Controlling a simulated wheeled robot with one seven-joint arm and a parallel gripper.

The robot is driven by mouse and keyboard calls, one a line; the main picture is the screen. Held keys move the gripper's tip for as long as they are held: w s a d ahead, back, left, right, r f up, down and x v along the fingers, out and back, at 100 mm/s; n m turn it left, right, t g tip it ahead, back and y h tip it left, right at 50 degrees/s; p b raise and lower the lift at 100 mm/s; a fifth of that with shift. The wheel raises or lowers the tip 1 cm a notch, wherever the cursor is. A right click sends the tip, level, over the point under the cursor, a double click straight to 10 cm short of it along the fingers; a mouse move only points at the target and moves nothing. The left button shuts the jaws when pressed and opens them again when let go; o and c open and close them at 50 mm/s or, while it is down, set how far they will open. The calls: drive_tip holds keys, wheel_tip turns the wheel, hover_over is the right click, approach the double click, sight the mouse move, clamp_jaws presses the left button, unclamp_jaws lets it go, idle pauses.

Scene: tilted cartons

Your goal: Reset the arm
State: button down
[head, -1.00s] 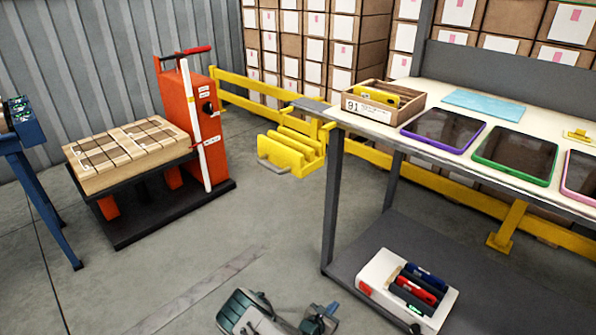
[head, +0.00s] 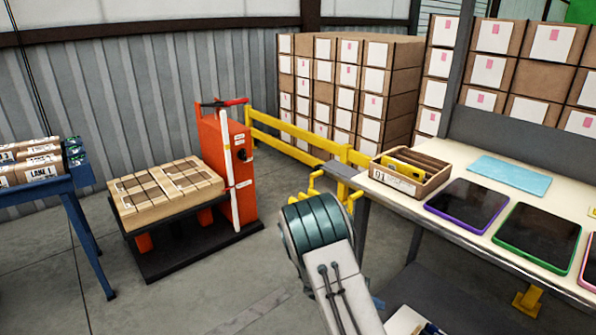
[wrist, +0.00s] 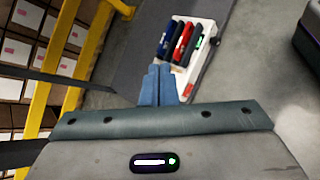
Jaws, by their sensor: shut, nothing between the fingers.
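My gripper (wrist: 159,82) shows in the wrist view with its two blue fingers together and nothing between them. It hangs clear of things, its tips overlapping the near side of a white box in that picture; the gap to it cannot be judged. In the head view my arm, with a teal-banded joint and pale link, rises at the lower middle, in front of the worktable's left end. The fingers do not show there.
The white box (wrist: 207,60) holds several blue, red and dark items. The worktable (head: 447,223) bears a carton tray (head: 432,187) and tablets. Open floor lies between.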

drive_tip(key=s+a+r+m+y+p, duration=0.2)
drive_tip(key=s+r+p, duration=0.4)
drive_tip(key=r, duration=0.9)
drive_tip(key=s+a+r+m+t+y+p, duration=0.1)
drive_tip(key=s+r+m+y+p, duration=0.4)
drive_tip(key=s+r, duration=0.5)
drive_tip(key=s+a+r+m+y+p, duration=0.4)
drive_tip(key=s+r+p, duration=0.3)
drive_tip(key=r, duration=1.3)
drive_tip(key=shift+s+r+m, duration=0.25)
drive_tip(key=shift+s+m, duration=0.25)
drive_tip(key=shift+s, duration=0.4)
